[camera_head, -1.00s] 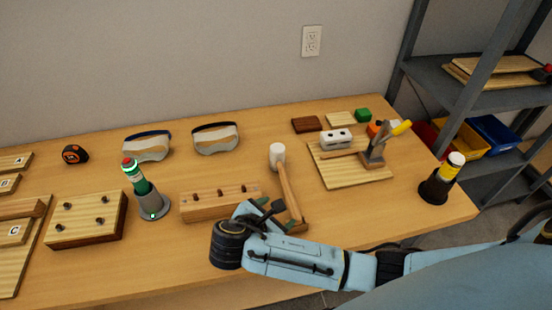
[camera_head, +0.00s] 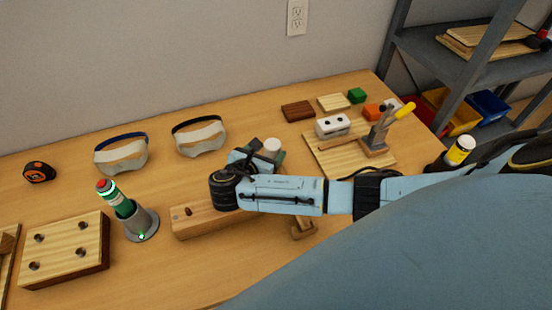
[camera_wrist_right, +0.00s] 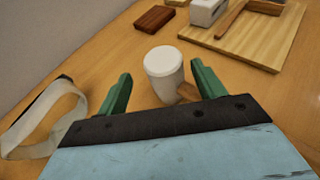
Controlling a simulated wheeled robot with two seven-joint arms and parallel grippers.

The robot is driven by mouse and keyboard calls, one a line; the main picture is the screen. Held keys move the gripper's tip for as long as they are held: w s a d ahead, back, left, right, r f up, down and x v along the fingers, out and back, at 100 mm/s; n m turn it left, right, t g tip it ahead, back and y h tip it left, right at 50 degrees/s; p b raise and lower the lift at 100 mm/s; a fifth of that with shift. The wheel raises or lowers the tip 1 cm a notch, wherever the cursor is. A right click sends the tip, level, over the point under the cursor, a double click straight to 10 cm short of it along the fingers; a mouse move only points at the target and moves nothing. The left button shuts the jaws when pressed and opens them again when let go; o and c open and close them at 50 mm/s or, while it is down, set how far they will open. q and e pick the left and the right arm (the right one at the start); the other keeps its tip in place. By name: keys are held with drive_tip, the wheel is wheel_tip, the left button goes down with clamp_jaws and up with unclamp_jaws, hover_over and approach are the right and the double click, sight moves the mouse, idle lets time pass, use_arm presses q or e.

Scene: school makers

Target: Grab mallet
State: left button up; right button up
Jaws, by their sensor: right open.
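The mallet has a white cylindrical head (camera_wrist_right: 164,72) and a wooden handle. In the right wrist view the head stands beyond and between the green fingertips of my right gripper (camera_wrist_right: 158,84), which is open. Only a short piece of handle shows there. In the head view the mallet head (camera_head: 272,146) shows just past my right gripper (camera_head: 262,158), and my arm hides most of the handle. The wooden rest (camera_head: 303,228) at the handle's end shows below my forearm. My left gripper is not in view.
Safety goggles (camera_head: 201,138) lie behind. A board with a toggle clamp (camera_head: 325,163) is to the right. Table is clear between goggles and block.

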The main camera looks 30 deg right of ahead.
sight(275, 145)
drive_tip(key=x, duration=0.4)
drive_tip(key=shift+s+d+f+b, duration=0.1)
drive_tip(key=shift+s+d+b, duration=0.1)
drive_tip(key=shift+d+b, duration=0.2)
drive_tip(key=shift+w+d+f, duration=0.15)
drive_tip(key=shift+w+d, duration=0.05)
drive_tip(key=shift+d, duration=0.15)
drive_tip(key=shift+c, duration=0.9)
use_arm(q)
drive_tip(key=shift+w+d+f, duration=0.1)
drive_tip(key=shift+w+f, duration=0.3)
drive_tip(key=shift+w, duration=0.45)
use_arm(e)
drive_tip(key=c, duration=1.2)
